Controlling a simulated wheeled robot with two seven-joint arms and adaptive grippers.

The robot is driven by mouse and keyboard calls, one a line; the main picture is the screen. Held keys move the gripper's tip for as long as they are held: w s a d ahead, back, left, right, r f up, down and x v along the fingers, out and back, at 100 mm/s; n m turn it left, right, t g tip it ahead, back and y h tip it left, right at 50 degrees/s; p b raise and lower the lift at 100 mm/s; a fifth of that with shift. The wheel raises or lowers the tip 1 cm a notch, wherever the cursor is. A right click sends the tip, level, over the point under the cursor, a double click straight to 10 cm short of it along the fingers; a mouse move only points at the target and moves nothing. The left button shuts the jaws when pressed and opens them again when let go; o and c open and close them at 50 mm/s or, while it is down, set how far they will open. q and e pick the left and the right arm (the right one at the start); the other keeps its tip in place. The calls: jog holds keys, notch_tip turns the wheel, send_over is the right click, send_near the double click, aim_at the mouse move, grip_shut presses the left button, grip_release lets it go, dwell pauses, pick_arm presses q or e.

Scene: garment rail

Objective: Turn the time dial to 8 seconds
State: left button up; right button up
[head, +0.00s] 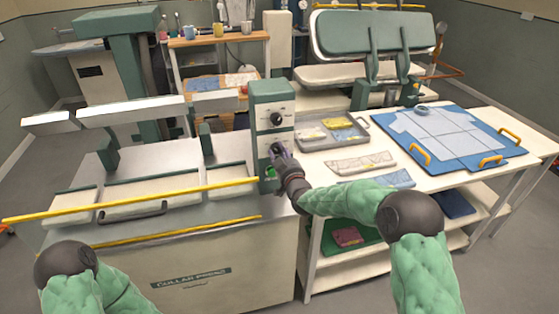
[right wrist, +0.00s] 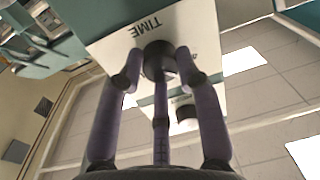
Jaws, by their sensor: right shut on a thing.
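The time dial (right wrist: 158,60) is a dark round knob on a pale panel under the printed word TIME, which appears upside down in the right wrist view. My right gripper (right wrist: 160,70) is shut on the dial, its purple fingers on either side of it. In the head view my right gripper (head: 279,153) is at the lower part of the control box (head: 272,92) and hides the time dial. The dial's pointer and its setting cannot be read. My left gripper is out of view; only part of the left arm shows at lower left.
Another dark dial (head: 277,119) sits higher on the box, above a green button (head: 270,173). The collar press (head: 190,278) with yellow bars is to the left. A grey tray (head: 310,142) and a blue board (head: 478,162) lie on the table to the right.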

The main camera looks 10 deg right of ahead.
jog(key=m+b, duration=0.5)
jog(key=b, duration=0.1)
jog(key=shift+m, duration=0.3)
jog(key=m+b, duration=0.2)
jog(key=shift+t+h+b, duration=0.3)
jog(key=shift+r+m+b, duration=0.2)
jog(key=shift+m+b, duration=0.15)
jog(key=shift+m, duration=0.25)
jog(key=shift+r, duration=0.1)
jog(key=o, duration=1.2)
jog(key=shift+c, duration=0.2)
jog(key=shift+f, duration=0.25)
